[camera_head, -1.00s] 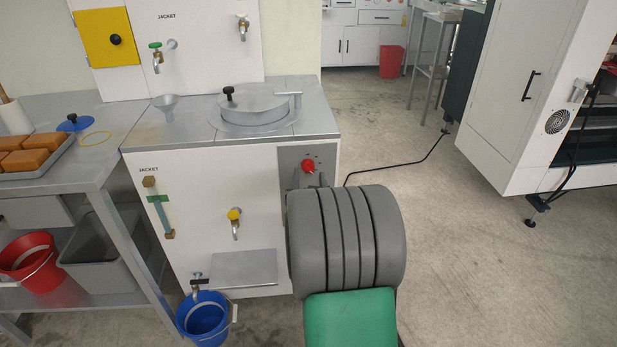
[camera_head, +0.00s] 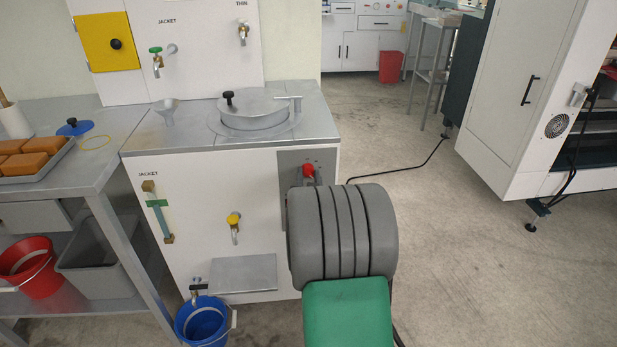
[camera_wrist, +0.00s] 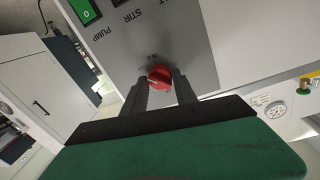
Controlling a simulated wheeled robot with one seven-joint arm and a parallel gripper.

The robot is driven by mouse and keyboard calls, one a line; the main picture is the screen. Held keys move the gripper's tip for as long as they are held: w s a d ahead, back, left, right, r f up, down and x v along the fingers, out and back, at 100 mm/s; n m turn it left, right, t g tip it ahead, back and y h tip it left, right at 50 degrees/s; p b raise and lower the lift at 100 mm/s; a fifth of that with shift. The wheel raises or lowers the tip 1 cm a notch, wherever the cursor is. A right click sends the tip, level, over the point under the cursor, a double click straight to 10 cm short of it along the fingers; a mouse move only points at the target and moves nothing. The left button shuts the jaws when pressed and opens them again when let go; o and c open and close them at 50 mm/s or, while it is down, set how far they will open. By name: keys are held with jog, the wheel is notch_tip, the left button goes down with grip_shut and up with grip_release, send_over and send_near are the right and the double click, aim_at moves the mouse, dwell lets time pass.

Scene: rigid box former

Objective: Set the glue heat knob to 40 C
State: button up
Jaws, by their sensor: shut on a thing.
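The red glue heat knob (camera_head: 308,170) sits on the grey control panel (camera_head: 288,163) at the right of the white glue tank's front. In the wrist view the same red knob (camera_wrist: 160,77) lies between the tips of my gripper (camera_wrist: 159,84), whose two dark fingers are shut on it. The scale marks around the knob are too small to read, so its setting cannot be told. In the head view my grey and green arm hides the gripper and the lower part of the panel.
Above the knob in the wrist view are the labels PUMP and STIR and a green switch (camera_wrist: 84,10). A yellow-handled tap (camera_head: 234,220) and a blue bucket (camera_head: 203,320) are left of my arm. A black cable (camera_head: 400,168) crosses the open floor at right.

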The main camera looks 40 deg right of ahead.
grip_shut()
jog(key=shift+n+b, duration=0.35)
jog(key=shift+n, duration=0.05)
dwell(0.4)
jog(key=n+b, duration=0.2)
jog(key=n, duration=0.1)
jog(key=shift+f+n+b, duration=0.15)
jog(key=shift+n+b, duration=0.15)
jog(key=shift+n, duration=0.1)
jog(key=n+b, duration=0.3)
jog(key=n, duration=0.1)
jog(key=shift+n+t+b, duration=0.3)
jog(key=n+b, duration=0.5)
jog(key=b, duration=0.1)
jog(key=shift+f+n, duration=0.2)
jog(key=shift+n, duration=0.2)
jog(key=n+b, duration=0.3)
jog(key=shift+r+t+b, duration=0.15)
jog(key=shift+t+b, duration=0.2)
jog(key=shift+t, duration=0.05)
jog(key=shift+r+n, duration=0.1)
jog(key=shift+n, duration=0.4)
